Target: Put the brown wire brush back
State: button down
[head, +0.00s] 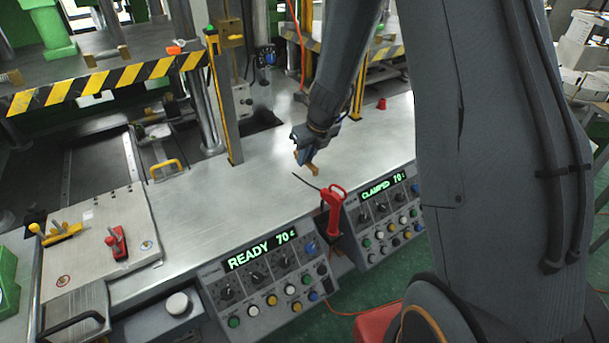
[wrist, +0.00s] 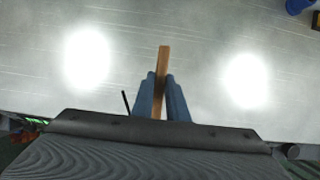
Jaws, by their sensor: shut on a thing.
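The brown wire brush (head: 311,167) hangs from my gripper (head: 306,155) above the front part of the metal work table, in the head view. In the wrist view my gripper (wrist: 163,98) is shut on the brush, whose brown handle (wrist: 163,62) sticks out past the blue fingertips. Most of the brush between and behind the fingers is hidden. I cannot tell exactly how far it is above the table.
The metal table (head: 262,178) is largely clear under my gripper. A red-handled tool (head: 333,200) stands upright between two control panels reading READY (head: 270,285) and CLAMPED (head: 388,215). A small red cup-like thing (head: 381,104) is at the right. A yellow-black striped press (head: 110,80) stands left.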

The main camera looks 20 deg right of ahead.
jog(key=shift+f+b, duration=1.5)
jog(key=shift+f, duration=1.35)
jog(key=shift+f, duration=0.1)
jog(key=c, duration=1.7)
grip_release()
jog(key=shift+c, duration=0.2)
